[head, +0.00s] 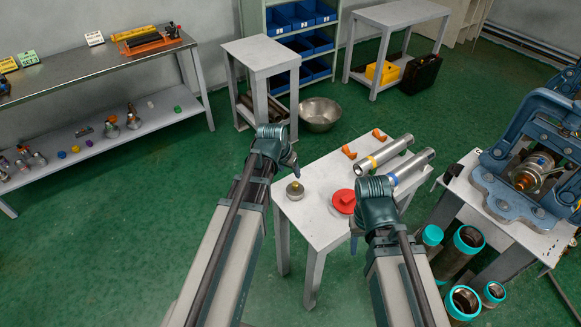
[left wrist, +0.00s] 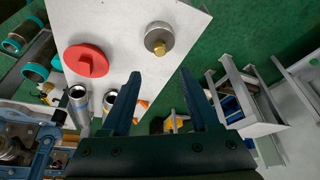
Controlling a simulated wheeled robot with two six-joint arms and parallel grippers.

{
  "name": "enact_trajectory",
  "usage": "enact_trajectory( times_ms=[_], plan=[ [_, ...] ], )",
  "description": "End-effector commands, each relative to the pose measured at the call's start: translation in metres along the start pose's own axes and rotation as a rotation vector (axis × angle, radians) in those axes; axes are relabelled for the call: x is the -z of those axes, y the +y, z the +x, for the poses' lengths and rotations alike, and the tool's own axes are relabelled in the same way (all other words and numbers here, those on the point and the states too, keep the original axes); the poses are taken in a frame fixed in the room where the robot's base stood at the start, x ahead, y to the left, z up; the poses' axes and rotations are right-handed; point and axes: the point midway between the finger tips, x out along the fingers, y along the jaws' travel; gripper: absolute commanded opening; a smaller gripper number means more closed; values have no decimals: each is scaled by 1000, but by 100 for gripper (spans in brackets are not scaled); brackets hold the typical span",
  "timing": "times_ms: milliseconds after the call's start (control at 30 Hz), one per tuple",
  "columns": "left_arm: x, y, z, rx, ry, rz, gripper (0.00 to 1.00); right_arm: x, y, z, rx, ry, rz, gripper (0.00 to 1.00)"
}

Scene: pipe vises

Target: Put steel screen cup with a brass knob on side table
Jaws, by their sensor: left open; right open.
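The steel screen cup (head: 294,192), a short round grey piece with a brass knob on top, sits upright on a small white table (head: 316,228), near its left corner. It also shows in the left wrist view (left wrist: 158,36), with the brass knob toward my fingers. My left gripper (head: 283,160) is above the table's back left edge, and the left wrist view shows its fingers (left wrist: 159,76) open and empty, apart from the cup. My right gripper (head: 366,222) is near the table's right front edge, beside a red round piece (head: 342,201); its fingers are partly hidden.
Two steel pipes (head: 383,152) and orange supports (head: 348,152) lie on the same table. A blue pipe vise (head: 530,150) stands at right, with teal-ended pipes (head: 468,240) below. Another white table (head: 262,52) stands behind, next to a metal bowl (head: 320,113). A long bench (head: 75,75) is at left.

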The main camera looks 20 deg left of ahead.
Motion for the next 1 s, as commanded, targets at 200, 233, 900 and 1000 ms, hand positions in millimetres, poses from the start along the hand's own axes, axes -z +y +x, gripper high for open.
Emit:
enact_trajectory(
  times_ms=[200,233,900,1000],
  plan=[
    [-6,12,-3,-6,-18,10,61,0,0,-2,0,0,0,50],
    [-11,21,-3,-9,-33,17,61,0,0,-2,0,0,0,50],
    [-156,177,-50,73,-446,156,61,0,0,-2,0,0,0,50],
    [-156,177,-50,72,-445,156,61,0,0,-2,0,0,0,50]
  ],
)
